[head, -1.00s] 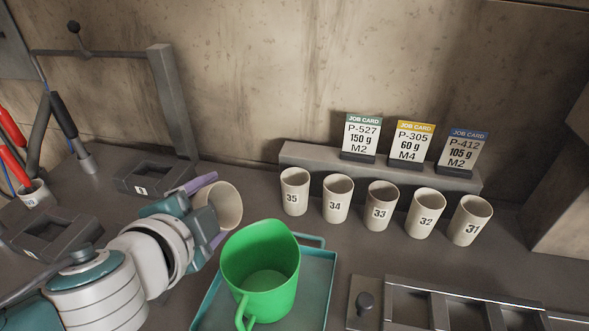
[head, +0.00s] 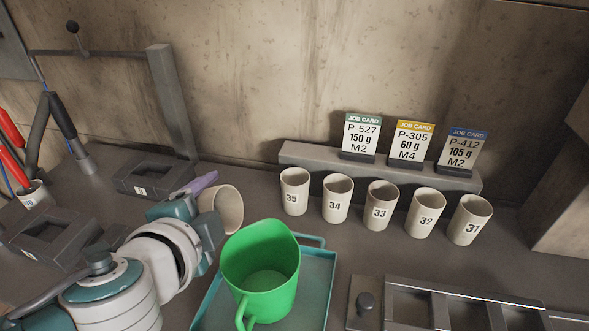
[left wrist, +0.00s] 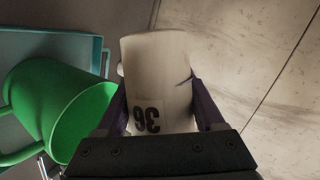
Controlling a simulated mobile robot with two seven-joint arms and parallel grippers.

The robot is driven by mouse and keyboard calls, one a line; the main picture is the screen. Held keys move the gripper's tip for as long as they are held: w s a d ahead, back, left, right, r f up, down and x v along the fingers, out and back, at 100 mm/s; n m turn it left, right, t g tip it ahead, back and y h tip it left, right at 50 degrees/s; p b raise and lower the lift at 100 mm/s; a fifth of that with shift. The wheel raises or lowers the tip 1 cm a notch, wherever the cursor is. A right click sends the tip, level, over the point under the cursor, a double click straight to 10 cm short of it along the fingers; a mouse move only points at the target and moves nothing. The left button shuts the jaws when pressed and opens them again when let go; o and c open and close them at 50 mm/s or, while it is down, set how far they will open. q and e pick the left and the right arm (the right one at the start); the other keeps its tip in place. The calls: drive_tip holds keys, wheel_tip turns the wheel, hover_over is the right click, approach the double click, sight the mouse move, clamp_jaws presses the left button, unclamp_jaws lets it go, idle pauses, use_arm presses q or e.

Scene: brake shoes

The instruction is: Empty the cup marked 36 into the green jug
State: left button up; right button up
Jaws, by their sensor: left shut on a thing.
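The cup marked 36 (head: 229,207) is cream-coloured and held by my left gripper (head: 212,200), just left of and behind the green jug. In the left wrist view the cup (left wrist: 158,75) shows its 36 label between the two purple fingers of the left gripper (left wrist: 162,108). The cup is tilted in the head view, its open end facing right. The green jug (head: 262,270) stands upright on a teal tray (head: 318,285), and its visible inside looks empty. The jug also shows in the left wrist view (left wrist: 60,110), beside the cup. My right gripper is out of view.
Cups 35 (head: 294,192), 34 (head: 337,199), 33 (head: 380,206), 32 (head: 425,213) and 31 (head: 469,220) stand in a row before the job cards (head: 411,148). A compartment tray (head: 465,300) lies at the front right. Dark fixtures (head: 150,178) and tools (head: 60,115) are at left.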

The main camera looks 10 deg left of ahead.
sight(236, 210)
use_arm(q)
drive_tip(key=shift+f+m, duration=0.2)
drive_tip(key=shift+m, duration=0.1)
drive_tip(key=shift+d+r+m+y, duration=0.4)
drive_tip(key=shift+d+m+y, duration=0.1)
drive_tip(key=shift+d+y, duration=0.1)
idle(0.7)
drive_tip(key=shift+d+f+m+t+y+b, duration=0.15)
drive_tip(key=shift+f+m+t+y+b, duration=0.35)
drive_tip(key=shift+b, duration=0.5)
drive_tip(key=shift+d+r+m+y, duration=0.2)
drive_tip(key=shift+r+m+y, duration=0.25)
drive_tip(key=shift+m, duration=0.25)
idle(0.7)
drive_tip(key=shift+d+f+m+y+b, duration=0.25)
drive_tip(key=shift+f+m+b, duration=0.3)
drive_tip(key=shift+b, duration=0.6)
drive_tip(key=shift+d+r+m+t+y+b, duration=0.3)
drive_tip(key=shift+m+t+y+b, duration=0.1)
drive_tip(key=shift+m, duration=0.3)
drive_tip(key=shift+d+r+m+t+y+b, duration=0.2)
drive_tip(key=shift+r+m+t+y+b, duration=0.15)
drive_tip(key=shift+m, duration=0.3)
idle(1.5)
